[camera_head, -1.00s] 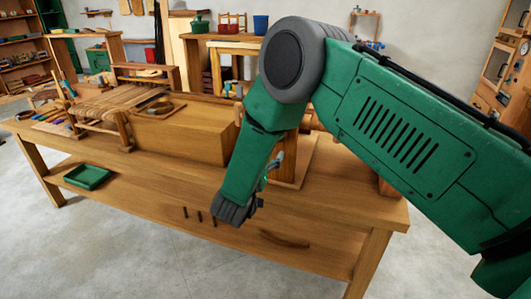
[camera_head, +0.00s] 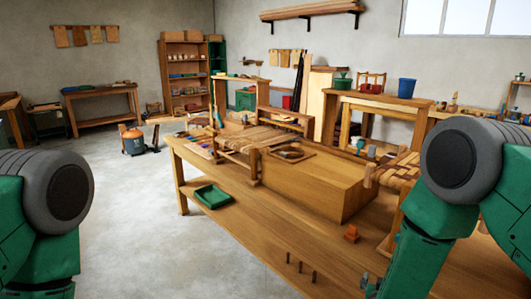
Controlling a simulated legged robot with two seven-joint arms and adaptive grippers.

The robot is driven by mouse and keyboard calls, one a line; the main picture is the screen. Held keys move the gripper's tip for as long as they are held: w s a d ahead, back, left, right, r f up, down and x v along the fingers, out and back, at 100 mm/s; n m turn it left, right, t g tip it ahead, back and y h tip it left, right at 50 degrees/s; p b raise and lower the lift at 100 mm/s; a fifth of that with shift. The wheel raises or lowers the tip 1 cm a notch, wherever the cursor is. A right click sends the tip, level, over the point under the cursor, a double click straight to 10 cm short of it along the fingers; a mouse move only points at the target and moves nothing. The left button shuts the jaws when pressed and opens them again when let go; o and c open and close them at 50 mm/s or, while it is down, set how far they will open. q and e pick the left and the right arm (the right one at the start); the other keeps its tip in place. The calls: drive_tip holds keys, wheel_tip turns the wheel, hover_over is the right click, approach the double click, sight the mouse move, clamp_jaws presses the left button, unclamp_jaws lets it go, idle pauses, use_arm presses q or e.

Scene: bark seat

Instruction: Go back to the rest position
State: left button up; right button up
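My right arm (camera_head: 462,175) comes in at the right, with its rounded grey joint high and its green link running down in front of the workbench. The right gripper is mostly cut off at the bottom edge; only a small part near it shows, and its fingers cannot be made out. My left arm (camera_head: 50,205) shows at the left edge with a grey joint, and its gripper is out of the frame. The wooden workbench (camera_head: 240,235) stands ahead.
A wooden block (camera_head: 320,185), a green tray (camera_head: 212,196), a small orange object (camera_head: 352,233) and several short dark pegs (camera_head: 300,268) are on the bench. A table with a blue bucket (camera_head: 406,88) stands behind. Open concrete floor (camera_head: 140,210) lies left of the bench.

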drive_tip(key=s+a+f+n+g+y, duration=0.2)
drive_tip(key=s+f+n+g+y, duration=0.15)
drive_tip(key=s+f, duration=0.65)
drive_tip(key=s+f+n+g+y+b, duration=0.1)
drive_tip(key=s+f+g+y, duration=0.2)
drive_tip(key=s, duration=2.2)
drive_tip(key=g, duration=0.4)
drive_tip(key=shift+a+f+g, duration=0.15)
drive_tip(key=shift+a+g, duration=0.15)
drive_tip(key=shift+g, duration=0.05)
